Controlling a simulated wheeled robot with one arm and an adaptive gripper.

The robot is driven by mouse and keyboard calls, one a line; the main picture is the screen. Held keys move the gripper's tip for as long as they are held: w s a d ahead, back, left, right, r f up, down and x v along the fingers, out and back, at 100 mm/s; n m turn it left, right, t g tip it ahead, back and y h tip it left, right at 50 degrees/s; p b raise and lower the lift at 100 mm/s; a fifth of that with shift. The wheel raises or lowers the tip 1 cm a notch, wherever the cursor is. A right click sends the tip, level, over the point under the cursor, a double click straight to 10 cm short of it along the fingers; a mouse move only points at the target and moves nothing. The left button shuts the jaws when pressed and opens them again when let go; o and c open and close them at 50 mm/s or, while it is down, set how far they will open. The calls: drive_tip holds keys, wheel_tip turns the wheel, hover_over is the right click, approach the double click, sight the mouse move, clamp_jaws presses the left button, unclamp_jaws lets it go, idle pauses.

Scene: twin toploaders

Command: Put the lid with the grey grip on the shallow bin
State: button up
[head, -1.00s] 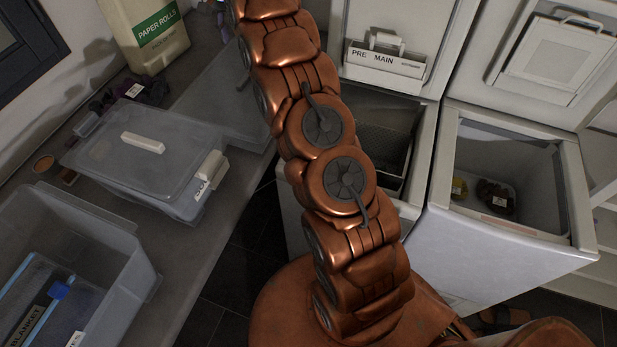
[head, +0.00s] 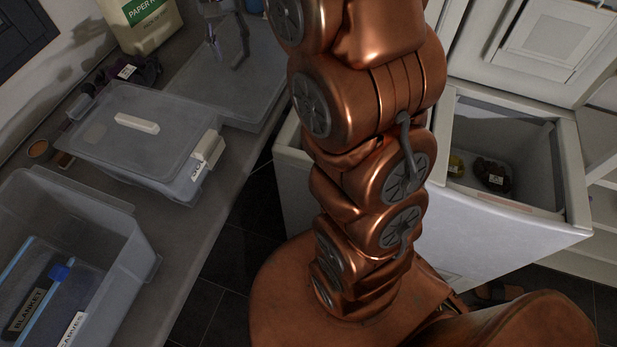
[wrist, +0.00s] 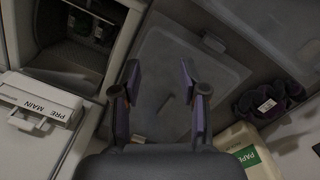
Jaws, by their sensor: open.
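A flat translucent grey lid (head: 255,95) lies on the counter behind the closed bin. In the wrist view the lid (wrist: 160,42) spreads beneath my gripper (wrist: 160,66), which is open and empty above it. A small dull bar on it, perhaps its grip (wrist: 138,138), shows low between the fingers. In the head view my gripper (head: 228,50) hangs over the lid's far part. A translucent bin (head: 165,180) is covered by a lid with a white grip (head: 137,123). An open translucent bin (head: 135,225) at the left front holds labelled dark packs. I cannot tell surely which bin is the shallow one.
A paper rolls container (head: 145,25) and a dark purple bundle (head: 130,72) stand along the wall side. An open white toploader (head: 500,220) is at the right; my arm hides much of the other. In the wrist view a PRE/MAIN drawer (wrist: 40,108) is at left.

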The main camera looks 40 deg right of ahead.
drive_tip(key=s+a+f+n, duration=0.1)
drive_tip(key=s, duration=0.7)
drive_tip(key=s+a+f+n, duration=0.2)
drive_tip(key=s, duration=0.7)
drive_tip(key=shift+o, duration=0.5)
drive_tip(key=s+f+n, duration=0.1)
drive_tip(key=s+f, duration=0.1)
drive_tip(key=s, duration=0.4)
drive_tip(key=s+a+f+n, duration=0.1)
drive_tip(key=s+f, duration=0.2)
drive_tip(key=s, duration=0.4)
drive_tip(key=shift+f+g, duration=0.25)
drive_tip(key=shift+g, duration=0.15)
drive_tip(key=shift+c, duration=0.6)
